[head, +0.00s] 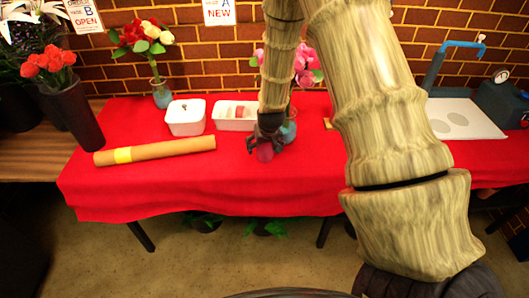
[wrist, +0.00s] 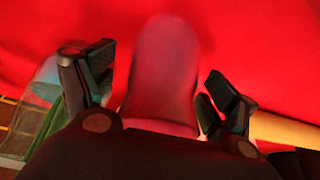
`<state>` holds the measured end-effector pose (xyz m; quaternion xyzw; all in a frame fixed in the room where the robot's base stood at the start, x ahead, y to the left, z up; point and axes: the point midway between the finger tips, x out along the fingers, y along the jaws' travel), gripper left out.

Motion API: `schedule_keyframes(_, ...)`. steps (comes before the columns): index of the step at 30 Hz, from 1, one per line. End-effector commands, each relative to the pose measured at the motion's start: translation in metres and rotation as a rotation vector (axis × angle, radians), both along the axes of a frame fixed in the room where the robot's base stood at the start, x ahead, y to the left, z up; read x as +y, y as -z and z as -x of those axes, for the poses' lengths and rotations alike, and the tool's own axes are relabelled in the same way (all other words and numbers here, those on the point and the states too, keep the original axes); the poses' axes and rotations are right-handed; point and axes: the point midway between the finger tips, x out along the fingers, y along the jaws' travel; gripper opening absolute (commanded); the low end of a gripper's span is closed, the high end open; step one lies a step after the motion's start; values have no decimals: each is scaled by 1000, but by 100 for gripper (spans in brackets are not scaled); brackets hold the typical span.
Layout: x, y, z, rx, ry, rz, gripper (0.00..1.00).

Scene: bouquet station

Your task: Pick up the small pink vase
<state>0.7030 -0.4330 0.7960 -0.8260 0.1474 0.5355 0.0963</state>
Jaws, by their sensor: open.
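The small pink vase (head: 265,153) stands on the red tablecloth near the middle of the table in the head view. My gripper (head: 267,139) is right at it, with the upper part of the vase hidden behind the gripper. In the wrist view the vase (wrist: 166,72) looks like a rounded, pinkish shape between the two fingers of my gripper (wrist: 160,90). The fingers are open, one on each side, with red cloth showing between the vase and each finger. The near end of the vase is hidden by the gripper body.
A blue-green glass vase (head: 289,130) with pink flowers stands close behind my gripper. A brown paper roll (head: 180,148) lies to the left. White containers (head: 186,118) (head: 230,125) stand behind. The front cloth is clear.

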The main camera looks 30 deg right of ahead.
Motion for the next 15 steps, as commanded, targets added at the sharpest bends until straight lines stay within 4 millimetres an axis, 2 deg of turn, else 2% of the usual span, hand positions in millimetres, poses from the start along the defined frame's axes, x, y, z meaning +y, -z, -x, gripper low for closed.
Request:
schedule_keyframes(5,-2,10,-4,0,0,0,87)
schedule_keyframes(13,-2,11,-4,0,0,0,87)
schedule_keyframes(14,-2,11,-4,0,0,0,85)
schedule_keyframes(15,-2,11,-4,0,0,0,78)
